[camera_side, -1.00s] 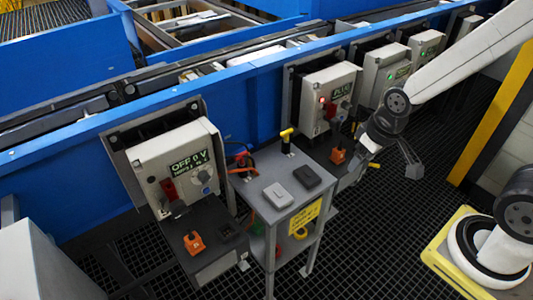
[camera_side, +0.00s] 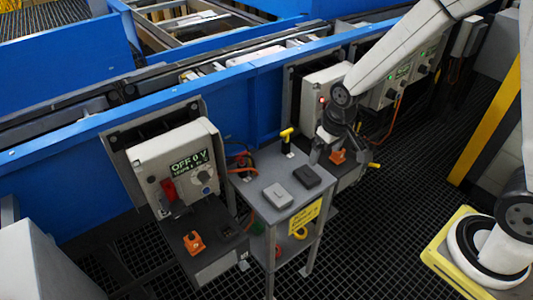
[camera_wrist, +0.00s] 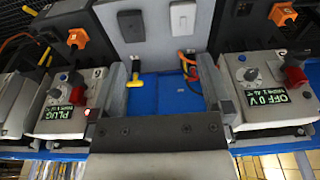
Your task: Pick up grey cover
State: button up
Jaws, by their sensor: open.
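The grey cover (camera_side: 278,196) is a small light-grey block lying on the grey table, beside a darker block (camera_side: 307,175). In the wrist view the grey cover (camera_wrist: 182,17) is at the top, right of the dark block (camera_wrist: 131,25). My gripper (camera_side: 338,150) is in front of the middle control box, to the right of and behind the grey cover in the side view, apart from it. In the wrist view my gripper (camera_wrist: 162,75) has its two fingers spread with nothing between them.
A yellow-handled tool (camera_side: 286,140) stands at the table's back edge, beside red and orange cables. An OFF 0 V control box (camera_side: 178,160) is left of the table, with an orange part (camera_side: 194,242) on the shelf below it. A blue conveyor rail runs behind.

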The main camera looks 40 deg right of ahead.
jog(key=w+a+f+g, duration=0.1)
jog(key=w+a+f, duration=0.1)
jog(key=w+f, duration=0.5)
send_near(278, 194)
jog(key=shift+w+d+f+g, duration=0.1)
jog(key=shift+d+f+g, duration=0.05)
jog(key=shift+d+g, duration=0.2)
jog(key=shift+w+a+f, duration=0.2)
jog(key=shift+a+f, duration=0.05)
jog(key=shift+f, duration=0.35)
jog(key=shift+f, duration=0.1)
jog(key=shift+f, duration=1.2)
jog(key=shift+f, duration=0.15)
jog(key=shift+a+f, duration=0.1)
jog(key=shift+f, duration=2.35)
